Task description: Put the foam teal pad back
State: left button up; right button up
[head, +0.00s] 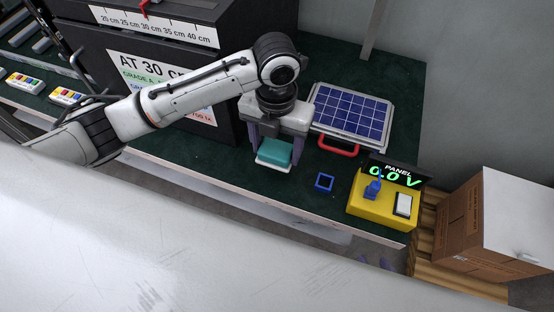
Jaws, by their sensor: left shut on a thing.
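The teal foam pad (275,152) is between the two fingers of my left gripper (276,150), which points down at the green bench top. The gripper is shut on the pad. A thin white piece (271,168) shows just under the pad's near edge; I cannot tell whether the pad touches it. The gripper's body hides the area behind the pad. My right gripper is not in view.
A blue solar panel (350,116) with a red handle (338,146) lies to the right. A small blue square frame (324,182) and a yellow meter box (383,205) reading 0.0 V are nearer. A black box (112,48) stands to the left. A cardboard box (470,219) is beyond the bench's right end.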

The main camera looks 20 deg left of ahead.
aim_at(277, 147)
pick_arm(q)
jog(key=shift+f, duration=2.85)
jog(key=shift+f, duration=0.15)
jog(key=o, duration=1)
jog(key=shift+o, duration=0.2)
notch_tip(277, 147, up, 12)
jog(key=shift+r, duration=0.15)
